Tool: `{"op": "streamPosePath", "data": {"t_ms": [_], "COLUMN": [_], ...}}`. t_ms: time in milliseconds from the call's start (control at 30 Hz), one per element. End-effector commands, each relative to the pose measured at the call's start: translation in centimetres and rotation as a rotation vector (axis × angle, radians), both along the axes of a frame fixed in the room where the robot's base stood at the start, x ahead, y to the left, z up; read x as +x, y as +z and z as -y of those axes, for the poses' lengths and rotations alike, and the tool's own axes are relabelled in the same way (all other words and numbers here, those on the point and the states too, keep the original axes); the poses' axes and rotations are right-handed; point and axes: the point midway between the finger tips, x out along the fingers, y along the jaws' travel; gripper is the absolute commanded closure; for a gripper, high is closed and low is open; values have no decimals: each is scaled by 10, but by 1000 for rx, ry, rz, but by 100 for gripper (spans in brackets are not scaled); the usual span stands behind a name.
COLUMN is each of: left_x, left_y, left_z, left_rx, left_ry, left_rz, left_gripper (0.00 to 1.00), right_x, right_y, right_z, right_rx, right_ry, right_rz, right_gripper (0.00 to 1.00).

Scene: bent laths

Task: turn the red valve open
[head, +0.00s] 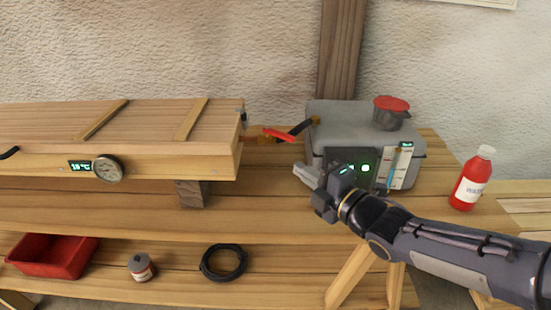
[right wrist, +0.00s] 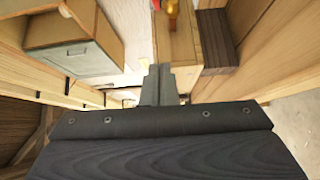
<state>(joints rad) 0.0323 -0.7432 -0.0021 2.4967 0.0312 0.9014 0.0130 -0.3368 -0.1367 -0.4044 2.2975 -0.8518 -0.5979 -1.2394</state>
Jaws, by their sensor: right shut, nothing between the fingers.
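The red valve (head: 279,135) is a red lever on a brass fitting between the long wooden box (head: 150,122) and the grey boiler (head: 330,117). The lever slants slightly down to the right. A dark hose (head: 297,128) runs from the fitting to the boiler. My right gripper (head: 304,174) is shut and empty in front of the boiler's left side, below and right of the lever, apart from it. Its fingers (right wrist: 158,85) also show in the right wrist view, with a small red and yellow part, probably the valve, at the top edge. My left gripper is out of view.
The boiler has a lit panel, a level gauge and a red-topped pot (head: 390,112). A red bottle (head: 470,180) stands right. A round dial (head: 107,169) is on the box front. The lower shelf holds a red tray (head: 50,256), a small can (head: 141,267) and a black coil (head: 224,262).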

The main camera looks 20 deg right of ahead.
Motion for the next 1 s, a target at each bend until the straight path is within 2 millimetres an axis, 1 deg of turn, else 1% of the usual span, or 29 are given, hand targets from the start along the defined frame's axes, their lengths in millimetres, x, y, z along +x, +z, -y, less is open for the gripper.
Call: {"op": "streamPosePath", "data": {"t_ms": [133, 267, 500, 633, 700, 767, 900, 1000], "left_x": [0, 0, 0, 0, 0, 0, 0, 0], "left_y": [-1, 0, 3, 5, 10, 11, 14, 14], "left_z": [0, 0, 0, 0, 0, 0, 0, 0], "left_rx": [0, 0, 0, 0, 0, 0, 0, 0], "left_ry": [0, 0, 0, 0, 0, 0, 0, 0], "left_rz": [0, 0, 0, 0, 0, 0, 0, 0], "left_gripper": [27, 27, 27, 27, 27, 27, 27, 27], "right_x": [6, 23, 71, 95, 101, 106, 113, 115], "right_y": [0, -1, -1, 0, 2, 2, 1, 1], "right_z": [-2, -10, -31, -41, -26, -19, -10, -7], "right_rx": [-23, -25, -25, -24, -24, -24, -23, -22], "right_ry": [-4, -2, -1, -1, -10, -8, -7, -5], "right_rz": [11, 8, 9, 9, 11, 11, 12, 12], "right_gripper": [100, 100, 100, 100, 100, 100, 100, 100]}}
